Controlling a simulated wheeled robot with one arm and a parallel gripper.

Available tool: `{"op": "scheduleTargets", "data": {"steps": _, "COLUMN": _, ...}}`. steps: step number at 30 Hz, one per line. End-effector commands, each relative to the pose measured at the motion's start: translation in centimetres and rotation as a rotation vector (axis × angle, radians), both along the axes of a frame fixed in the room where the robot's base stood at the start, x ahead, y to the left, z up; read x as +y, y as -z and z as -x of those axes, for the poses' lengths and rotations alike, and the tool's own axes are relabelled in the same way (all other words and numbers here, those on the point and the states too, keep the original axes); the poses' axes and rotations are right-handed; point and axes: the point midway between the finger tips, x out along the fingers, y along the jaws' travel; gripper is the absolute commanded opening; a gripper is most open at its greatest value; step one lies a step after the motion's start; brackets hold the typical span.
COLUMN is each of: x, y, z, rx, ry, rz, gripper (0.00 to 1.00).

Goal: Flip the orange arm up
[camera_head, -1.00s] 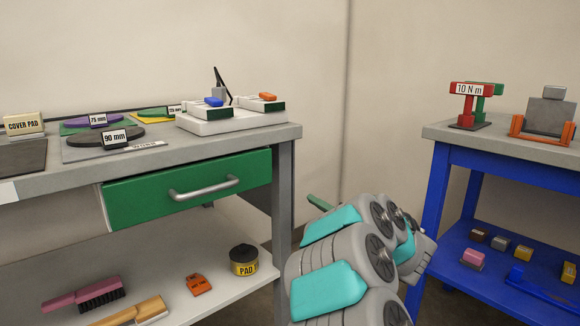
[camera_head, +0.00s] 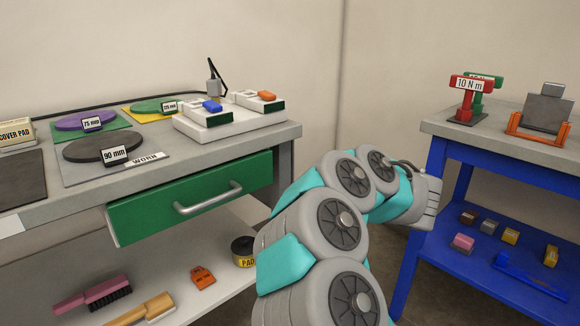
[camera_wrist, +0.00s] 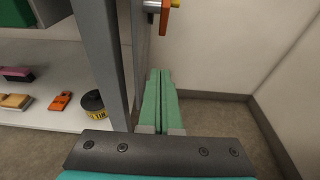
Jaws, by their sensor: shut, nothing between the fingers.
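An orange part (camera_wrist: 174,4) on a metal fitting (camera_wrist: 152,6) shows at the top edge of the wrist view, beside a grey post. It is cut off by the frame, so its full shape and tilt cannot be told. My gripper (camera_wrist: 160,73) has long green fingers, shut together and empty. In that picture they point at the wall and floor beside the bench leg, below the orange part and apart from it. In the head view my arm hides the gripper. An orange bracket (camera_head: 540,138) around a grey block stands on the blue cart at the right.
The bench at left has a green drawer (camera_head: 190,196), grey legs and a lower shelf with a yellow-labelled tin (camera_head: 243,252). The blue cart (camera_head: 500,150) stands at right with small blocks on its shelf. Floor shows between them.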

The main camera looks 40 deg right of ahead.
Motion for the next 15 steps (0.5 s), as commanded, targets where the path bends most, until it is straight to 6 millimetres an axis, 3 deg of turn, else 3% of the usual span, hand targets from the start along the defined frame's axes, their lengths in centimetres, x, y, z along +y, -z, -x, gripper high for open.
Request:
{"op": "scheduleTargets", "data": {"steps": 7, "x": 0.2, "y": 0.4, "z": -1.8, "rx": 0.000, "ry": -0.003, "rz": -0.003, "gripper": 0.00}}
{"op": "scheduleTargets", "data": {"steps": 15, "x": 0.7, "y": 1.4, "z": -6.7, "rx": -0.001, "ry": -0.006, "rz": -0.007, "gripper": 0.00}}
